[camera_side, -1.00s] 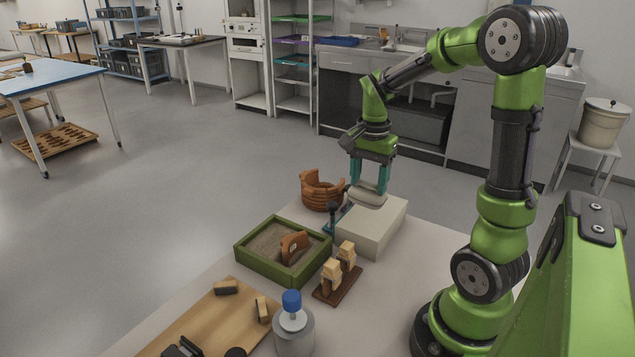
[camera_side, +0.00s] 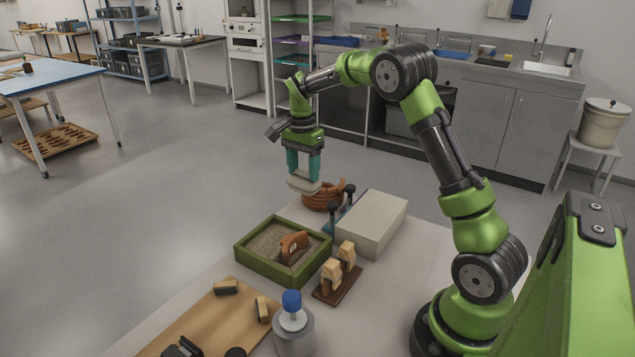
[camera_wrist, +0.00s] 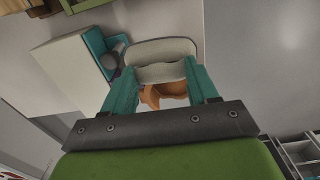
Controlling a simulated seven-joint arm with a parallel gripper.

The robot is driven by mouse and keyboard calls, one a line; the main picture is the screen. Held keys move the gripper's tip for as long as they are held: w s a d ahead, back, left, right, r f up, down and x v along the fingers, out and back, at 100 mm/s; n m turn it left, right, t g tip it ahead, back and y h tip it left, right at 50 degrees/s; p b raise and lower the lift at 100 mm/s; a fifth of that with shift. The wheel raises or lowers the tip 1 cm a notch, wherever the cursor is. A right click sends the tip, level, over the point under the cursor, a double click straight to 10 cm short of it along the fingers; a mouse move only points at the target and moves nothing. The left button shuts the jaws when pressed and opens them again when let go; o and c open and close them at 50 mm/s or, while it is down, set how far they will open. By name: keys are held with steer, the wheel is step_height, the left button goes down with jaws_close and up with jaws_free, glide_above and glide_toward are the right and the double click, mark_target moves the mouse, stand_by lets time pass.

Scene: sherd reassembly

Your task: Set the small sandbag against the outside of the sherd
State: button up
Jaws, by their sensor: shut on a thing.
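My gripper (camera_side: 304,173) is shut on the small sandbag (camera_side: 303,184), a pale flat bag held in the air. In the side view it is above and behind the sand tray, up and left of the coiled terracotta vessel. In the wrist view the sandbag (camera_wrist: 162,58) sits between the teal fingers (camera_wrist: 162,82). The curved orange-brown sherd (camera_side: 294,246) stands upright in the sand of the green-framed tray (camera_side: 262,272), apart from the sandbag. In the wrist view the sherd cannot be made out; only a corner of the green frame (camera_wrist: 75,4) shows.
The coiled vessel (camera_side: 328,196) is partly hidden by the sandbag and a teal stand with dark knobs (camera_side: 333,211). A white block (camera_side: 372,224) stands right of the stand. Wooden clamps (camera_side: 339,272) and a blue-capped bottle (camera_side: 292,322) stand nearer the front.

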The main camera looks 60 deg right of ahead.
steer(key=shift+w+a+f, duration=0.15)
steer(key=shift+w+f, duration=0.15)
steer(key=shift+w, duration=0.3)
steer(key=shift+f, duration=4.2)
steer(key=shift+d, duration=0.7)
steer(key=shift+f, duration=0.2)
steer(key=o, duration=1.1)
